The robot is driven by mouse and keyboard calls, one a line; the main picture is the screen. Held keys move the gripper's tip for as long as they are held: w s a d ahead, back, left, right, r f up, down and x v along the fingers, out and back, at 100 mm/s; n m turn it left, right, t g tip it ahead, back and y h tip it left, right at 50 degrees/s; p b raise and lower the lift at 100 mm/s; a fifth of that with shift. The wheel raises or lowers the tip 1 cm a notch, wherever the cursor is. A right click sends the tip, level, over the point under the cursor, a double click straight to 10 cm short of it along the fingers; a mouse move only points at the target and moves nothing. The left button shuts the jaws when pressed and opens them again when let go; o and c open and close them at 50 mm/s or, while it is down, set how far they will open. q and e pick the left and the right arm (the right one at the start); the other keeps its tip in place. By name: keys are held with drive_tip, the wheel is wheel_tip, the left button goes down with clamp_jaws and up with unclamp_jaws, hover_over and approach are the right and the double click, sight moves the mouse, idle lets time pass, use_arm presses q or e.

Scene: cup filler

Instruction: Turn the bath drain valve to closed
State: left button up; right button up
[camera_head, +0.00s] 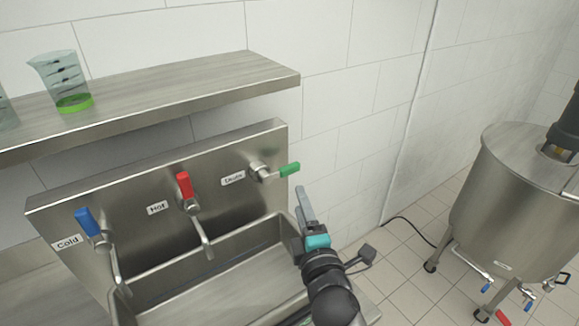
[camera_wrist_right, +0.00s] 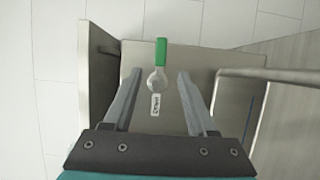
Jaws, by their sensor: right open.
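The drain valve has a green handle (camera_head: 289,170) on a round metal body (camera_head: 262,172), on the steel back panel beside the "Drain" label. In the head view the handle points right, roughly horizontal and slightly up. My right gripper (camera_head: 304,200) is open, just below and right of the green handle, apart from it. In the right wrist view the green handle (camera_wrist_right: 161,51) lies ahead, between and beyond the two open fingers (camera_wrist_right: 155,88), with nothing between the fingertips. My left gripper is not in view.
A red hot handle (camera_head: 184,184) and a blue cold handle (camera_head: 88,222) sit left on the panel, with spouts over the steel basin (camera_head: 240,262). A steel shelf (camera_head: 190,92) above holds a beaker (camera_head: 66,82). A steel tank (camera_head: 515,200) on casters stands right. Floor lies between.

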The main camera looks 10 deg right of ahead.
sight(291, 172)
drive_tip(key=w, duration=1.1)
drive_tip(key=shift+w+d, duration=0.1)
drive_tip(key=shift+w, duration=0.75)
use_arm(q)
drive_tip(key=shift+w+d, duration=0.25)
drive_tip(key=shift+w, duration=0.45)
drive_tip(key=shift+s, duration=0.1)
use_arm(e)
drive_tip(key=shift+c, duration=0.7)
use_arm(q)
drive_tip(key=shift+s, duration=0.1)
use_arm(e)
clamp_jaws()
